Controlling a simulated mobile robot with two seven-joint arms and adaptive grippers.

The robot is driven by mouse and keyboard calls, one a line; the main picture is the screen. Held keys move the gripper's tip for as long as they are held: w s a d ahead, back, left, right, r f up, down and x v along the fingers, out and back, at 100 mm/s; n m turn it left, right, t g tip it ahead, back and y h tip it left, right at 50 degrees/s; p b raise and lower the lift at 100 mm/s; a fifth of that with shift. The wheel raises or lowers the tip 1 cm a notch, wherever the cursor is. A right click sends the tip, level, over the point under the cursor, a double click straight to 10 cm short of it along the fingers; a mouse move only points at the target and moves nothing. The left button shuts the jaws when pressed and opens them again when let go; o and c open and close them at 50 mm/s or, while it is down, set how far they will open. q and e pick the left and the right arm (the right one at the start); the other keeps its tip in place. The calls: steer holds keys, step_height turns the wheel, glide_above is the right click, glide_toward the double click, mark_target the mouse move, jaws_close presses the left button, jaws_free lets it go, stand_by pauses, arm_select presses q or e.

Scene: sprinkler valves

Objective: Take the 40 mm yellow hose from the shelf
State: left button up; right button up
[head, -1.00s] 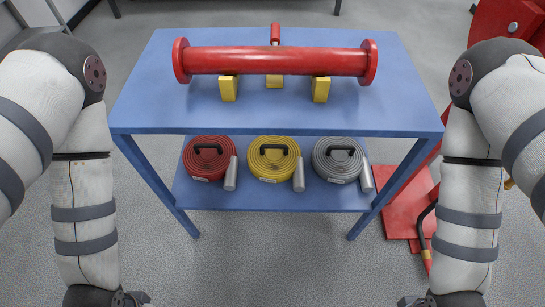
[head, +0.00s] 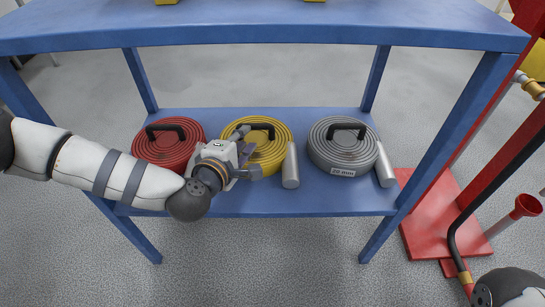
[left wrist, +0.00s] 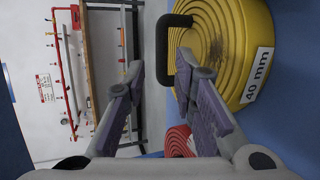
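The yellow hose (head: 279,139) lies coiled on the lower shelf, between the red and grey ones. A black handle (head: 262,127) crosses its top and a silver nozzle (head: 290,167) is at its right. In the left wrist view the yellow hose (left wrist: 232,30) carries a "40 mm" label (left wrist: 257,75). My left gripper (head: 250,146) is open over the left part of this hose. In the left wrist view its spread fingers (left wrist: 160,72) have the black handle (left wrist: 163,46) ahead between them, apparently not gripped. My right gripper is out of view.
The red hose (head: 167,151) and grey hose (head: 340,150) flank the yellow one on the lower shelf (head: 230,204). The blue tabletop (head: 300,38) overhangs above, with legs at both sides. A red stand (head: 425,215) is on the floor at right.

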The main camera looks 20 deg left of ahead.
mark_target(256, 125)
arm_select(q)
steer(key=b+x, duration=0.1)
steer(key=x, duration=0.2)
steer(key=b+x, duration=0.1)
steer(key=x, duration=0.2)
steer(key=b+x, duration=0.1)
steer(key=x, duration=0.2)
steer(key=shift+f+b, duration=0.3)
steer(key=shift+f, duration=0.05)
steer(key=shift+w, duration=0.2)
steer(key=shift+r, duration=0.2)
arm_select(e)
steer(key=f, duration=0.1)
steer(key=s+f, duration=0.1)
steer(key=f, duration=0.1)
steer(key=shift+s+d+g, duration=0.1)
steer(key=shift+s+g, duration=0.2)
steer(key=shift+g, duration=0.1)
arm_select(q)
jaws_close()
steer(key=shift+r, duration=0.2)
